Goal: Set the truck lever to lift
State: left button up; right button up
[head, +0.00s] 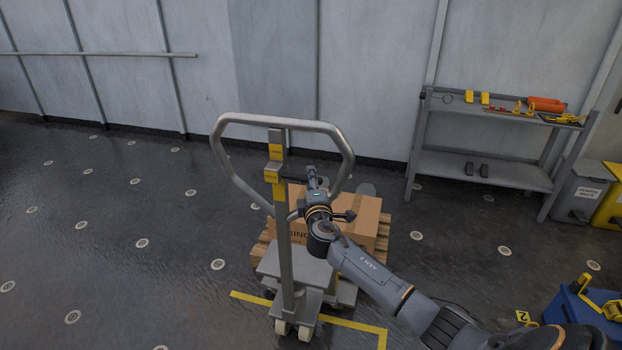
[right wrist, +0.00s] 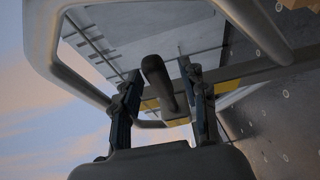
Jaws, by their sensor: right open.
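The pallet truck has a grey loop handle (head: 222,135) on a steel mast (head: 284,240). Yellow label plates (head: 276,150) sit on the upper mast. A dark lever (head: 293,178) juts out to the right from the mast beside the lower yellow plate. My right gripper (head: 314,181) is at the lever's outer end, inside the handle loop. In the right wrist view, the dark rounded lever (right wrist: 158,82) shows between the two spread fingers of the right gripper (right wrist: 161,80). I cannot tell whether a finger touches it. My left gripper is out of view.
A cardboard box (head: 362,222) stands on a wooden pallet (head: 262,249) behind the mast. Yellow floor tape (head: 352,324) marks the floor in front. A shelf rack (head: 480,165) with tools, bins (head: 580,190) and a blue crate (head: 575,312) stand right. The left floor is clear.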

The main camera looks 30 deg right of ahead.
jog(key=shift+w+d, duration=0.2)
jog(key=shift+w, duration=0.2)
grip_shut()
